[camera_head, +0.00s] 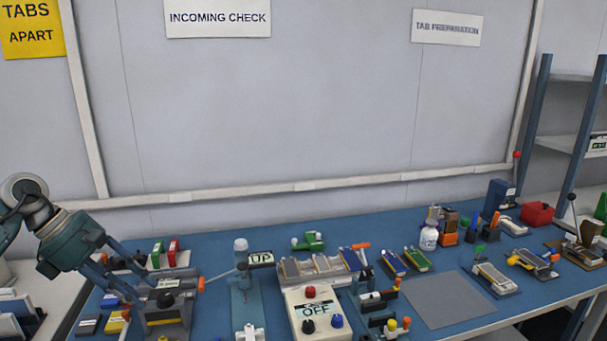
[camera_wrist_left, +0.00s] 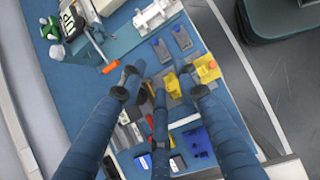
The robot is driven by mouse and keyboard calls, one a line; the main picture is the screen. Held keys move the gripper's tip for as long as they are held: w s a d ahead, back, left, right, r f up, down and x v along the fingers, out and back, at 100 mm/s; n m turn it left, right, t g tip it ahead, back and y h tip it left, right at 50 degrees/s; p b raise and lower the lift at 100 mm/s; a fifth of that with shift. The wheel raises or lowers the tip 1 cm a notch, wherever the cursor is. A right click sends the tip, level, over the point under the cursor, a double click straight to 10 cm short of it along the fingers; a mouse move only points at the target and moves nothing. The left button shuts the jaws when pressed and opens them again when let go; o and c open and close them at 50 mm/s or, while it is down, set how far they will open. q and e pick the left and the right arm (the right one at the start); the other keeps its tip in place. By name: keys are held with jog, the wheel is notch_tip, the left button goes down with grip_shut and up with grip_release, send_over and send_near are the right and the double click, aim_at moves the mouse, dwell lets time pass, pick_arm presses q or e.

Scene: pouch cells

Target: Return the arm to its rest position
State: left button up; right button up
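My left gripper (camera_head: 140,283) comes in from the left in the head view, above the left end of the blue bench (camera_head: 213,281). Its fingers point down and to the right over the small devices there. In the left wrist view the blue-grey fingers of the left gripper (camera_wrist_left: 161,80) are spread apart, with nothing held between them. Bench items show below and between the fingers; I cannot tell how close the fingertips are to them. My right gripper is in neither view.
A grey device with an orange-tipped lever (camera_head: 165,312) stands under the left gripper. A control box reading OFF (camera_head: 300,297) stands mid-bench. A grey mat (camera_head: 449,299) lies bare to the right. A blue shelf rack (camera_head: 534,122) stands at the far right.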

pick_arm(q)
jog(key=w+d+n+t+h, duration=0.25)
jog(key=d+h, duration=0.45)
jog(key=d, duration=1.4)
jog(key=w+d+r+n+t+h, duration=0.1)
jog(key=d+r+n+t+h, duration=0.2)
jog(key=d+r+n+t, duration=0.6)
jog(key=s+a+f+n+t+y, duration=0.1)
jog(key=s+a+f+n+y, duration=0.2)
jog(key=a+f+n+y, duration=0.9)
jog(key=s+a+f+n+t+y, duration=0.1)
jog(key=s+a+f+n+y, duration=0.5)
jog(key=n, duration=1.2)
jog(key=s+d+f+n+g+h, duration=0.1)
jog(key=s+f+n+g, duration=0.4)
jog(key=s+f, duration=0.65)
jog(key=s+d+f+n+g+h, duration=0.1)
jog(key=s+f+n+g, duration=0.2)
jog(key=s+f+g, duration=0.8)
jog(key=s+f+t, duration=0.1)
jog(key=s+f, duration=0.2)
jog(key=f, duration=0.9)
jog(key=s+f+t, duration=0.2)
jog(key=s+f, duration=0.1)
jog(key=f, duration=0.9)
jog(key=s+a+f+g, duration=0.1)
jog(key=s+a+f, duration=0.2)
jog(key=s+f, duration=1.3)
jog(key=shift+s+g, duration=0.35)
jog(key=shift+s, duration=0.1)
